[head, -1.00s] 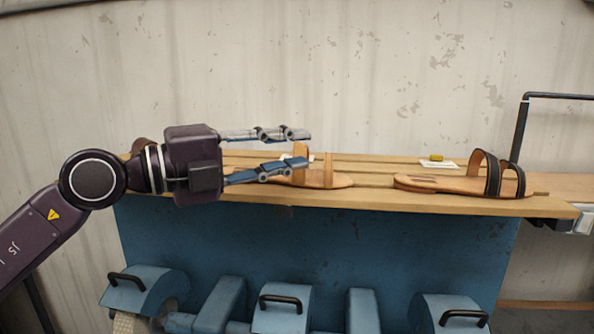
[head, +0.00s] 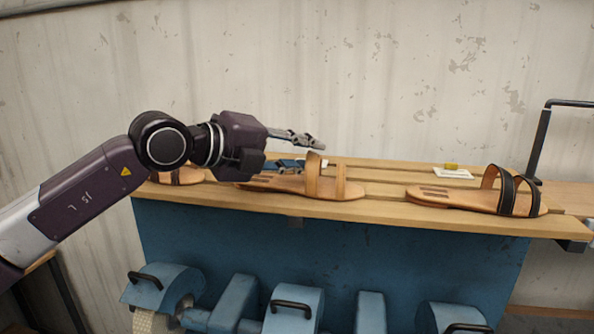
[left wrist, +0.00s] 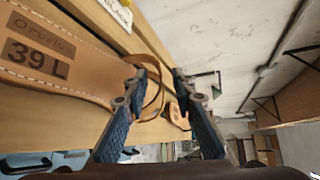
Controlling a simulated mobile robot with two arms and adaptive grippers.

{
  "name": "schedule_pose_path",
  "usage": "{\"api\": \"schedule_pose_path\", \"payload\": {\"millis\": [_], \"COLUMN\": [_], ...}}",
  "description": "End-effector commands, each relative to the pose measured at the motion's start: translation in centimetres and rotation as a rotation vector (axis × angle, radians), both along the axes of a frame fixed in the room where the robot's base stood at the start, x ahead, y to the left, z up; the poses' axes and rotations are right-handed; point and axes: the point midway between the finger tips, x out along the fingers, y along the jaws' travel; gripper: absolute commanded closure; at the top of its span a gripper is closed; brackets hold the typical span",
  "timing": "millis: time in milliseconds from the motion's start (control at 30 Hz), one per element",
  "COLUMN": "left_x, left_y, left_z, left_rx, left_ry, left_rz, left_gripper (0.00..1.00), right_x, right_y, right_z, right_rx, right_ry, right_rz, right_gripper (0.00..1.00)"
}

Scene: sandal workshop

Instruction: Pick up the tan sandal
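The tan sandal (head: 350,190) with two light tan straps lies sole down in the middle of the wooden shelf (head: 390,215) in the head view. My left gripper (head: 322,153) is just behind and above it, fingers apart and pointing right; the front strap partly covers the lower finger. In the left wrist view, the sole (left wrist: 60,65) bears a stamp reading "39 L". A curved strap (left wrist: 158,92) lies beside the left finger, at the opening between the open fingers (left wrist: 163,72). I cannot tell whether a finger is inside the strap loop. My right gripper is not in view.
A sandal with dark straps (head: 470,198) lies to the right, and another sandal (head: 185,176) lies at the left, partly behind my arm. Blue machinery (head: 290,305) stands below; the wall (head: 390,80) is close behind.

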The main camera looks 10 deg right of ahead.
Motion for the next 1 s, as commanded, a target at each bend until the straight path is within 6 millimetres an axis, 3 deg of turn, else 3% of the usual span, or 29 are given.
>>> {"api": "schedule_pose_path", "payload": {"millis": [300, 533, 1000], "left_x": [0.31, 0.29, 0.27], "left_y": [-0.56, -0.55, -0.55], "left_z": [-0.31, -0.27, -0.26], "left_rx": [-0.001, -0.001, 0.0], "left_ry": [0.0, 0.0, 0.0], "left_rz": [0.0, 0.0, 0.0], "left_gripper": [0.75, 1.0, 1.0], "right_x": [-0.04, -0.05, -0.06], "right_y": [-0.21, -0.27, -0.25], "right_z": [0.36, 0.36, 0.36], "right_rx": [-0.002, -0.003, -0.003], "right_ry": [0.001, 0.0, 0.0], "right_rz": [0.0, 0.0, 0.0], "right_gripper": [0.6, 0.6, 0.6]}}
